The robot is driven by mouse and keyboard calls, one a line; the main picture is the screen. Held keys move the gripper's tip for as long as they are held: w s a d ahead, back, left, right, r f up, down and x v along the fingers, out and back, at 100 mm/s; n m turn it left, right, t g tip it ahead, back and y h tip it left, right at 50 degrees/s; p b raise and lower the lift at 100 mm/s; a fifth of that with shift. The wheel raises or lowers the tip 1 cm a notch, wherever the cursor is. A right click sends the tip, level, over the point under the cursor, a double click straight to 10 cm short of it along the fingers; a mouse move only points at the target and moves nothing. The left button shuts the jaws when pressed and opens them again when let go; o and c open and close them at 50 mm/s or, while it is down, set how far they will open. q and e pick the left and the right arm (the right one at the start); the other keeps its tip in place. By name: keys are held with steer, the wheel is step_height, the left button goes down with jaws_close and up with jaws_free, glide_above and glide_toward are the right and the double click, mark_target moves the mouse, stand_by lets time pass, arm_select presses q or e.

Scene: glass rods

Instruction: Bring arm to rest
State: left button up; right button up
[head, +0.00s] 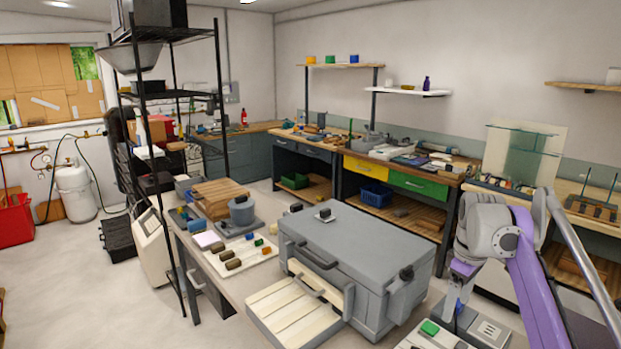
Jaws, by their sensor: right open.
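My right gripper (457,303) is at the lower right, at the end of my purple and grey arm. It points down and its jaws are open, with nothing visible between them. It appears in front of a grey device on the bench at the right of the grey box; its height above that device is hard to tell. My left gripper is not in view. A dark rack with upright rods (594,208) stands on the right-hand bench.
A large grey lidded box (355,245) with a slatted tray (298,318) in front fills the near bench. A green block (429,328) sits near the gripper. A black shelf frame (222,110) stands left. Open floor (85,295) lies at lower left.

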steer(key=s+a+f+m+t, duration=0.35)
steer(key=s+a+f, duration=0.25)
steer(key=s+a, duration=0.55)
steer(key=s+a+f+m+t, duration=0.1)
steer(key=s+f+m, duration=0.3)
steer(key=s+f, duration=0.9)
steer(key=s+a, duration=0.1)
steer(key=s, duration=0.2)
steer(key=shift+f, duration=0.2)
steer(key=shift+a+t, duration=0.1)
steer(key=shift+t, duration=0.15)
